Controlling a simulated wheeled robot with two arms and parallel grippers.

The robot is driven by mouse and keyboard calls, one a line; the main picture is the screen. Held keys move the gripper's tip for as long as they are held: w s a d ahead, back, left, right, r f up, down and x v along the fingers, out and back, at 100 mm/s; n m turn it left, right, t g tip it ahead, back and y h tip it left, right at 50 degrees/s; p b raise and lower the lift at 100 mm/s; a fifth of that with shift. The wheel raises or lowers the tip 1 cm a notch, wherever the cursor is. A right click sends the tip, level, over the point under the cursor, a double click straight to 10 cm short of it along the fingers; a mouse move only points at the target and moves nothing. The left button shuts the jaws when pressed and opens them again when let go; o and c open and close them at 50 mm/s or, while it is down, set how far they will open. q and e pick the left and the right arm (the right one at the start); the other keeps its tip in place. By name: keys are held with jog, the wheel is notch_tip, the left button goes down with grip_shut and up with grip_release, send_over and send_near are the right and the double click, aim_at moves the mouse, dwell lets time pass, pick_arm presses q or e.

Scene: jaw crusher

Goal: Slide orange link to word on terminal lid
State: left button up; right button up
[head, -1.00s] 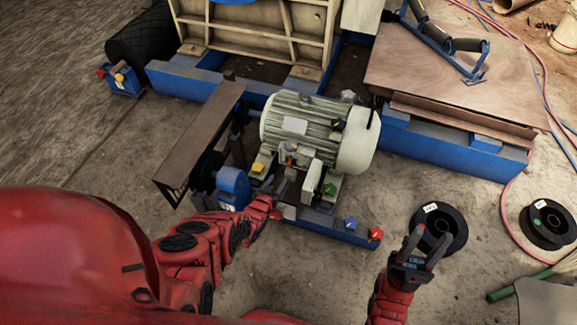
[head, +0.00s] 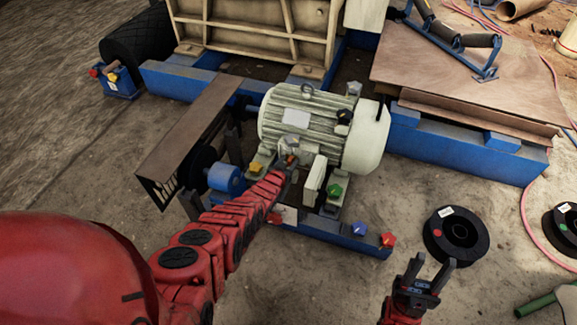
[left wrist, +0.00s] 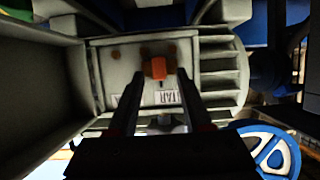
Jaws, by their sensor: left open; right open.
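The orange link (left wrist: 158,68) sits on the grey terminal lid (left wrist: 120,58) of the motor, between two brownish-orange round spots. Below it in the left wrist view is a white label (left wrist: 166,97) with dark letters that look like "AR"; the rest is hidden or unclear. My left gripper (left wrist: 158,76) is open, its fingers pointing at the lid on either side of the link; I cannot tell whether they touch it. In the head view my left gripper (head: 289,168) is at the motor's near side. My right gripper (head: 432,266) is open and empty at lower right.
The ribbed motor (head: 320,125) stands on a blue frame, with coloured knobs, green (head: 334,191), blue (head: 359,229) and red (head: 387,240), near its base. A brown guard (head: 190,135) stands left of the motor. A black spool (head: 459,235) lies on the floor behind my right gripper.

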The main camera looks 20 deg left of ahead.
pick_arm(q)
grip_shut()
dwell(0.3)
dwell(1.2)
